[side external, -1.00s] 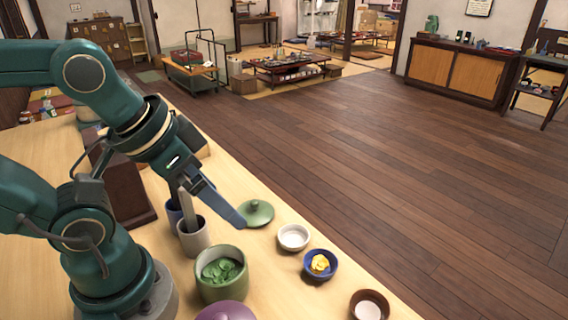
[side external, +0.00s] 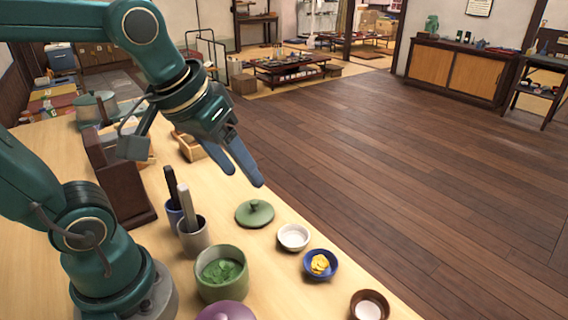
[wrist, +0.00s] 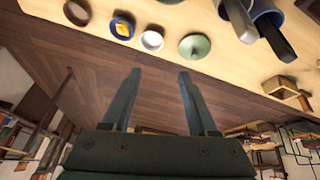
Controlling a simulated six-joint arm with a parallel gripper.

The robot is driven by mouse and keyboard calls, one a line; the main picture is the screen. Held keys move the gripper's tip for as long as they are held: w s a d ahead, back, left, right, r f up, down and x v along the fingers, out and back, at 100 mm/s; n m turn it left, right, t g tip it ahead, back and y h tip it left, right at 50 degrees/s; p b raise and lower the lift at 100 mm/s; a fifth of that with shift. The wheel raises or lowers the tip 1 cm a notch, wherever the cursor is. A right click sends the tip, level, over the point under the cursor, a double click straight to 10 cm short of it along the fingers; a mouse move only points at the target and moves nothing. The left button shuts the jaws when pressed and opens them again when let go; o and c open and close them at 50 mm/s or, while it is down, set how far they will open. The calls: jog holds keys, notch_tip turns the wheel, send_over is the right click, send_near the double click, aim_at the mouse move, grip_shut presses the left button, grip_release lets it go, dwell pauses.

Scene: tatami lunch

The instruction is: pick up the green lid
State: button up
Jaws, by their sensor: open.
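The green lid (side external: 254,214) is round with a small knob on top and lies flat on the light wooden table. It also shows in the wrist view (wrist: 194,47), near the top. My gripper (side external: 243,178) is open and empty, raised above the table near its far edge, beyond the lid. In the wrist view my gripper's two fingers (wrist: 158,72) are apart with only the dark floor between them. The lid is clear of the fingers and fully in sight.
A green pot (side external: 221,275) with green contents and a grey cup (side external: 194,240) holding a pestle-like stick stand close to the lid. A white bowl (side external: 293,237), a blue bowl (side external: 320,265) with yellow food and a brown bowl (side external: 369,305) line the table edge.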

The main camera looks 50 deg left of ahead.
jog(key=w+a+f+n+g, duration=0.3)
jog(key=w+a+n, duration=0.15)
jog(key=w, duration=0.25)
jog(key=n+g, duration=0.1)
jog(key=g, duration=0.1)
send_over(254, 201)
notch_tip(254, 201, down, 7)
jog(key=shift+w+f, duration=0.15)
jog(key=shift+a+f, duration=0.1)
jog(key=shift+f, duration=2.5)
grip_shut()
